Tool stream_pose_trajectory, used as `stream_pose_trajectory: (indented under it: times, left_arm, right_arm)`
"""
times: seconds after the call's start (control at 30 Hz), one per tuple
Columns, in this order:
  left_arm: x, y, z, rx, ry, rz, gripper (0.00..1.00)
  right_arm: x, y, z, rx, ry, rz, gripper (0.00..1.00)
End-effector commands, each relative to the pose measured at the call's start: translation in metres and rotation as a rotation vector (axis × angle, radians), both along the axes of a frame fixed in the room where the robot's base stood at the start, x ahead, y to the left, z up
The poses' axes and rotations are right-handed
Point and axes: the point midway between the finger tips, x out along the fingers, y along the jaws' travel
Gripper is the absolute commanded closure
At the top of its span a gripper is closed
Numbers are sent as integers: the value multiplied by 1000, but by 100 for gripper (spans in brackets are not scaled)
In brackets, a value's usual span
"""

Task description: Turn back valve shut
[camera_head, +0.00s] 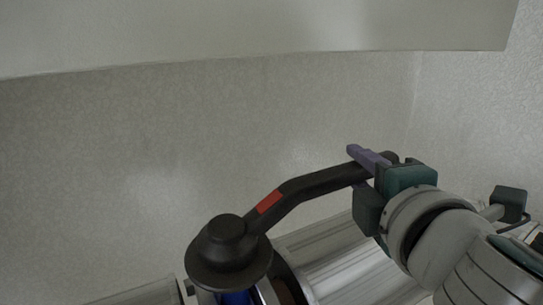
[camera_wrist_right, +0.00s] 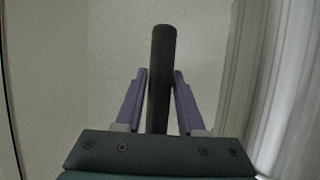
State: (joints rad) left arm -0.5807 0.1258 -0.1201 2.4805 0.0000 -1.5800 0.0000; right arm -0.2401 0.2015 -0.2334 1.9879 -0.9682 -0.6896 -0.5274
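The valve's handle is a black lever (camera_head: 320,183) with a red band, rising to the right from a round black hub (camera_head: 229,253) at the bottom of the head view. A blue part shows just below the hub. My right gripper (camera_head: 368,158) is at the lever's free end, with its purple fingers across it. In the right wrist view the black lever (camera_wrist_right: 161,75) lies between the two purple fingers (camera_wrist_right: 160,88), which sit close against its sides and look shut on it. My left gripper is out of view.
Pale ribbed panels (camera_head: 335,254) lie below and behind the lever. A grey textured wall (camera_head: 150,150) fills the back, with a light overhanging panel (camera_head: 270,30) above. The space above the lever is clear.

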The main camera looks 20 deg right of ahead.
Motion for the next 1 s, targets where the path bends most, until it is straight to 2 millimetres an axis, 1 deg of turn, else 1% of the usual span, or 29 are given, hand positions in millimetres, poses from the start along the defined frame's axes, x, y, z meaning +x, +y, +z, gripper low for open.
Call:
stream_pose_trajectory:
  times: [0.03,0.07,0.3,1.0]
  left_arm:
    - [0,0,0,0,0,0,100]
    - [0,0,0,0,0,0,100]
    - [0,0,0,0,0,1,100]
    - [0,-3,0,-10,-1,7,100]
  right_arm:
    - [0,0,0,0,0,0,69]
    - [0,0,0,0,0,0,72]
    - [0,0,0,0,0,0,99]
    - [0,0,-1,0,1,0,100]
